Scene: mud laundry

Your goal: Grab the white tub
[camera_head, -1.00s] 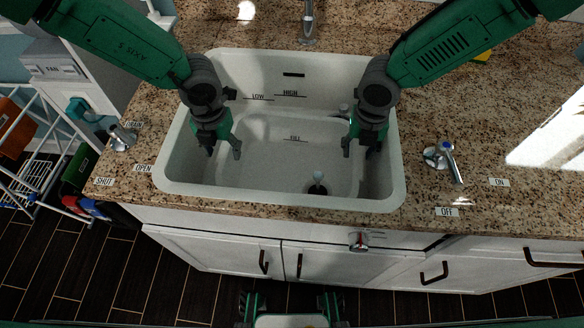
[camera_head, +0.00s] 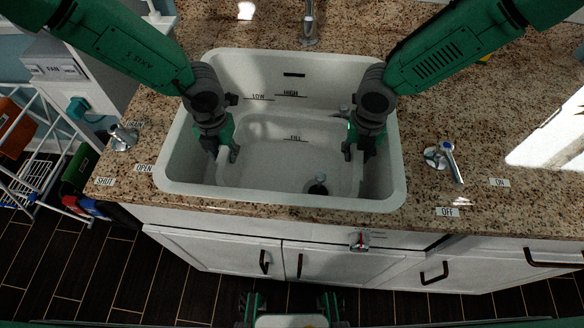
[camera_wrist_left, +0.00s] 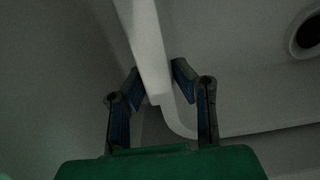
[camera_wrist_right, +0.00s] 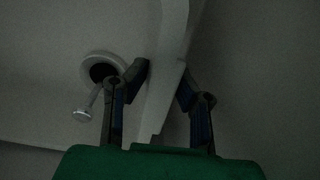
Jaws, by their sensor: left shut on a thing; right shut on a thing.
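The white tub (camera_head: 285,155) sits inside the white sink basin, and white on white makes its outline hard to follow. My left gripper (camera_head: 226,152) is down in the sink at the tub's left side. In the left wrist view its fingers (camera_wrist_left: 156,80) are shut on the tub wall (camera_wrist_left: 148,45), one on each side. My right gripper (camera_head: 359,150) is at the tub's right side. In the right wrist view its fingers (camera_wrist_right: 165,85) are shut on the opposite tub wall (camera_wrist_right: 171,45). The tub's underside is hidden.
The sink rim (camera_head: 290,200) surrounds the tub and both grippers. A faucet (camera_head: 309,25) stands behind the sink. Lever handles stand on the granite counter at left (camera_head: 122,137) and right (camera_head: 443,157). A dark drain fitting (camera_head: 318,186) shows near the sink's front.

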